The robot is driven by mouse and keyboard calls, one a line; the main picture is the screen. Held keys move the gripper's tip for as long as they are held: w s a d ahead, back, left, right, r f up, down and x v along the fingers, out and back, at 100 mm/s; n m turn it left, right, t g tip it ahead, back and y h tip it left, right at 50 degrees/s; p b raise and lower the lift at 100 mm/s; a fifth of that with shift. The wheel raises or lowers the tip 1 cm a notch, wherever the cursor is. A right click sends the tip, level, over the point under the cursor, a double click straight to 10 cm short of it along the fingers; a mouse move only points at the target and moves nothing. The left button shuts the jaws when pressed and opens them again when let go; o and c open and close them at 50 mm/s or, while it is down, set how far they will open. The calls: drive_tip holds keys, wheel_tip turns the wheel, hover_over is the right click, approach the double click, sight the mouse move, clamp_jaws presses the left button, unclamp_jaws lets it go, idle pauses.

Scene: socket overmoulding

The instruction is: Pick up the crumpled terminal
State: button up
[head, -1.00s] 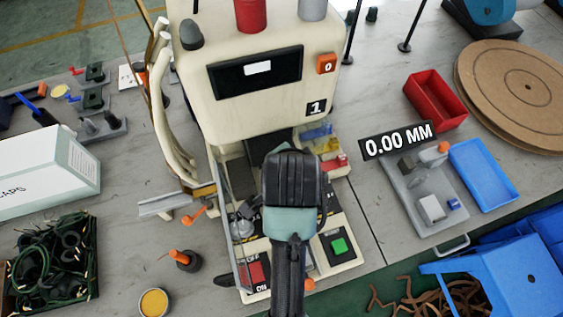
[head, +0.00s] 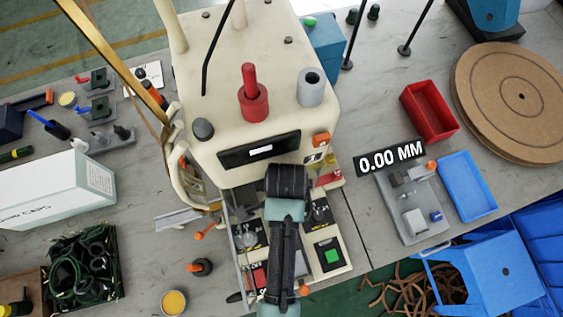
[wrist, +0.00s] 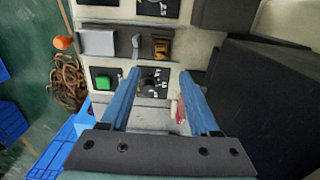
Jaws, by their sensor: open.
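My gripper (wrist: 160,73) is open in the wrist view, its two blue fingers apart over the machine's front panels, with nothing held between them. In the head view my wrist covers the fingertips. A small brass-coloured piece (wrist: 162,47) sits in a dark recess just beyond the fingertips, beside a grey pin (wrist: 135,42) and a silver block (wrist: 97,42). I cannot tell whether this piece is the crumpled terminal; I cannot make out the terminal for sure in either view.
The cream machine (head: 190,110) stands over the work area. A black block (wrist: 270,100) is close to the right finger. A green button (head: 333,256) is on the front panel. A red bin (head: 408,100), blue tray (head: 470,190) and cable box (head: 110,285) stand around it.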

wheel_tip(320, 180, down, 2)
drive_tip(key=shift+f, duration=0.2)
drive_tip(key=f, duration=0.1)
drive_tip(key=f+p, duration=0.1)
drive_tip(key=f, duration=0.1)
drive_tip(key=shift+s+a+f, duration=0.15)
drive_tip(key=shift+a+f, duration=0.15)
drive_tip(key=shift+a, duration=0.05)
drive_tip(key=shift+f, duration=0.75)
clamp_jaws()
